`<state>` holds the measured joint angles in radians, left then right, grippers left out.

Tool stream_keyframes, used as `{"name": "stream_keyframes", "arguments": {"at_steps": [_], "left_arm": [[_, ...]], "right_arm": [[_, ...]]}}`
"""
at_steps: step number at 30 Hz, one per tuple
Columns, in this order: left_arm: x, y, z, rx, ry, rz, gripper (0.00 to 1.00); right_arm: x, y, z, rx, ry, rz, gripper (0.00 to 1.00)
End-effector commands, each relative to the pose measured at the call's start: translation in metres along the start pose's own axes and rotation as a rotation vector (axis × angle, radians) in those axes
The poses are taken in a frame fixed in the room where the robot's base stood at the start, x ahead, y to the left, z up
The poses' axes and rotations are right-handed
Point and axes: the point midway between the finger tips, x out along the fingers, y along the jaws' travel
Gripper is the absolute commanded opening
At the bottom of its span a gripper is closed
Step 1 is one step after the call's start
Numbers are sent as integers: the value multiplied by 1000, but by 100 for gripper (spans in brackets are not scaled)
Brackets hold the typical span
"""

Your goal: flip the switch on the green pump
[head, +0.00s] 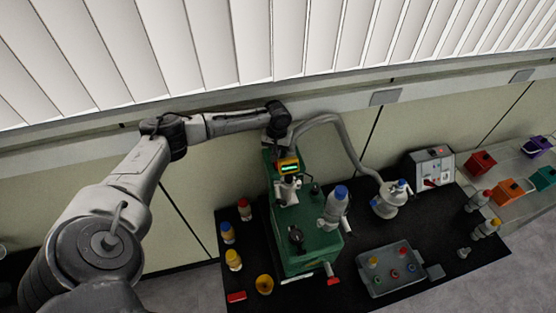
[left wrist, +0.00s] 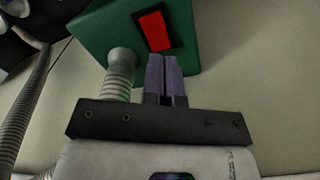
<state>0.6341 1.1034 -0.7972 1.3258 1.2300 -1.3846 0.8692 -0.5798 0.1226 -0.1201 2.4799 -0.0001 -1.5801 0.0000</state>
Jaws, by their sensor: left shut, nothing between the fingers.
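The green pump (head: 312,238) stands on the black mat in the middle of the head view. Its green end face (left wrist: 100,35) fills the top of the left wrist view. The red switch (left wrist: 154,30) sits there in a black frame. My left gripper (left wrist: 163,57) is shut and empty, its purple fingertips just below the switch in the picture. I cannot tell whether they touch it. In the head view my left arm reaches behind the pump's far end, and the fingers and switch are hidden. My right gripper is not in view.
A ribbed grey hose fitting (left wrist: 121,70) stands close left of the fingers. A grey hose (head: 350,145) arches from the pump's far end to a white flask (head: 388,202). Bottles stand on both sides of the pump. The wall (head: 225,170) is close behind.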

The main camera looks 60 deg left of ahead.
Motion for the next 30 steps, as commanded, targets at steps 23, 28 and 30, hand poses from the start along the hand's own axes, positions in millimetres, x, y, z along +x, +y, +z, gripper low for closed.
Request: {"name": "stream_keyframes", "arguments": {"at_steps": [23,28,30], "left_arm": [[-49,0,0,1,0,1,0],[-50,0,0,0,0,1,0],[-50,0,0,0,0,1,0]], "right_arm": [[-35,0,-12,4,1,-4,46],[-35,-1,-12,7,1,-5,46],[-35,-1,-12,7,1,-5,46]]}}
